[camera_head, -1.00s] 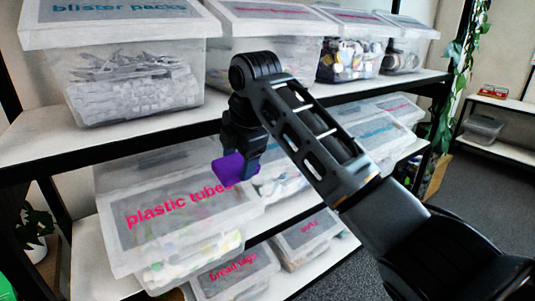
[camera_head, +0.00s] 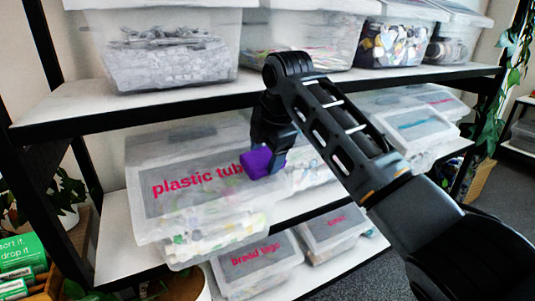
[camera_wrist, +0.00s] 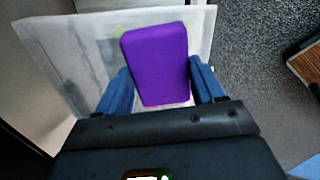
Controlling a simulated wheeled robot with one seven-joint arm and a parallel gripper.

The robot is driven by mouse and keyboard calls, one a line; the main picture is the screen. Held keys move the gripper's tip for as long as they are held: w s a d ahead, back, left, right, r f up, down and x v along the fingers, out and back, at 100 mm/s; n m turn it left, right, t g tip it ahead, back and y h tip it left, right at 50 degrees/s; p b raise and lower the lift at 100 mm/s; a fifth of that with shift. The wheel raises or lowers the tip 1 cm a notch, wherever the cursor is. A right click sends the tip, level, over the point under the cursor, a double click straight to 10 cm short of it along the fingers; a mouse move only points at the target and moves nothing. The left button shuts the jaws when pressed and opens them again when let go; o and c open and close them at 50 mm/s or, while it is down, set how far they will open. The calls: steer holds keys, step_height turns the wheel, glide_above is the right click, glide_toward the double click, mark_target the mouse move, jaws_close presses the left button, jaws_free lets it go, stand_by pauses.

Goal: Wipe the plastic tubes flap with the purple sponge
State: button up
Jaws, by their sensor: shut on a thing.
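The purple sponge (camera_head: 259,162) is held between the fingers of my gripper (camera_head: 268,150). In the wrist view the sponge (camera_wrist: 155,62) sits between the two blue fingers of my gripper (camera_wrist: 160,92). The plastic tubes flap (camera_head: 160,204) is the large translucent front of a bin on the middle shelf, with pink lettering on a grey label. The sponge is in front of the right end of the lettering and hides its last letters. I cannot tell whether it touches the flap. The flap's pale edge (camera_wrist: 200,30) also shows in the wrist view.
The upper shelf edge (camera_head: 180,110) runs above my gripper, with several lidded bins on it. A bread tags bin (camera_head: 250,262) stands below right. More bins (camera_head: 415,125) are at the right of the middle shelf. A green box (camera_head: 22,257) and plants are at the left.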

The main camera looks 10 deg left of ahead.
steer(key=shift+b+x, duration=0.3)
steer(key=shift+x, duration=0.8)
stand_by(0.6)
steer(key=shift+w+d+r+p, duration=0.1)
steer(key=shift+w+d+p, duration=0.15)
steer(key=shift+w+d, duration=0.45)
steer(key=shift+w+d+r+p, duration=0.1)
steer(key=shift+w+d+p, duration=0.25)
steer(key=shift+d, duration=0.6)
steer(key=shift+f, duration=0.1)
steer(key=shift+f, duration=0.1)
